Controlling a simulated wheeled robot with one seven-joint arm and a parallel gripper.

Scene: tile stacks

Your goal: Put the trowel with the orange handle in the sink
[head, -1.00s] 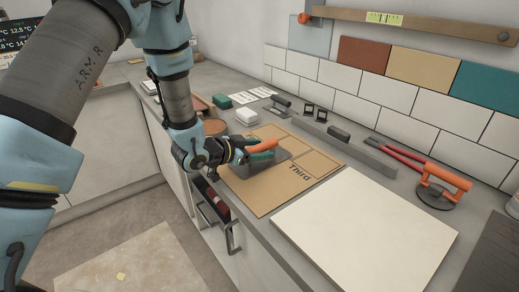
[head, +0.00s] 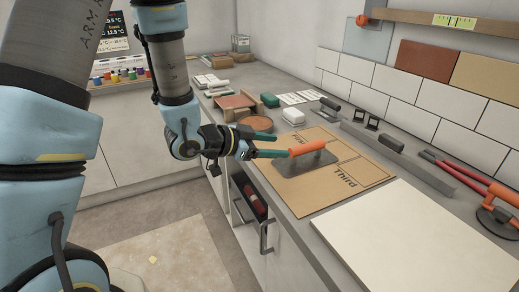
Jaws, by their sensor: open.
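The trowel with the orange handle (head: 307,148) lies on the brown board marked "Third", its grey metal plate (head: 308,170) flat under the handle. My gripper (head: 279,145) is just left of the handle, with its two teal fingers spread apart and nothing seen between them. The nearer fingertip is close to the handle's left end; I cannot tell whether they touch. No sink can be made out in this view.
The brown board (head: 345,188) lies on the grey counter. A large pale tile (head: 420,240) is in front of it. Behind are a black-handled tool (head: 330,103), a long grey bar (head: 372,141) and a red-handled tool (head: 470,175). A round brown piece (head: 255,124) stands left.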

